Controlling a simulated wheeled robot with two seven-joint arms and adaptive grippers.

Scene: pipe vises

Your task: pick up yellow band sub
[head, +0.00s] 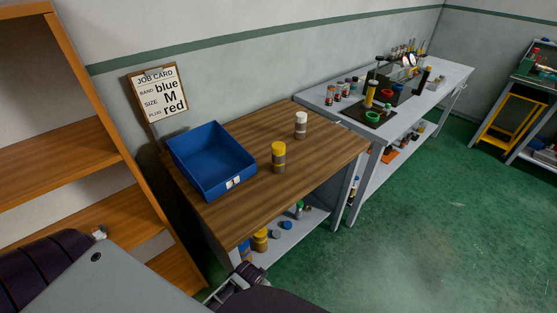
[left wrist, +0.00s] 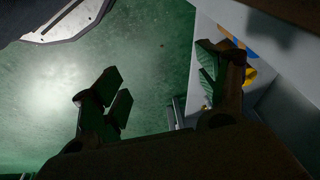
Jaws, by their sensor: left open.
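The yellow band sub (head: 279,158), a short grey cylinder with a yellow top and a yellowish band, stands upright on the wooden bench (head: 225,218). Nothing touches it. My left gripper (left wrist: 162,78) is open in the left wrist view, with nothing between its fingers. It is low, over the green floor and beside the bench's lower shelf, apart from the sub. The sub is not in the left wrist view. My right gripper is not seen.
A blue bin (head: 210,160) sits left of the sub, and a white-topped cylinder (head: 300,125) stands behind it. Yellow and blue parts (head: 260,240) lie on the shelf below. The bench's right end is clear.

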